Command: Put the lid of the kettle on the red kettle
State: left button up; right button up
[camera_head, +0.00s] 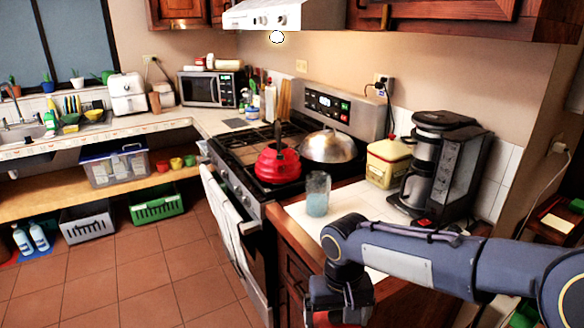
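The red kettle (278,165), with a dark upright handle, stands on the front of the stove top (240,150). I cannot make out from here whether its top is open. A small red piece (424,223) lies on the counter at the foot of the coffee maker; it may be the kettle's lid, but it is too small to tell. My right gripper (340,302) hangs low by the counter's front edge, apart from the kettle and the red piece. Its fingertips are not clear. My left gripper is not in view.
A shiny metal dome (328,147) sits on the stove right of the kettle. A glass (318,193) stands on the counter near the stove. A cream-coloured box (388,163) and a black coffee maker (440,165) stand behind.

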jog(key=w+d+f+m, duration=0.1)
jog(key=w+d+f, duration=0.1)
jog(key=d+f, duration=0.9)
notch_tip(320, 180, down, 4)
jog(key=shift+d+f, duration=0.1)
jog(key=shift+d, duration=0.05)
jog(key=shift+w, duration=0.1)
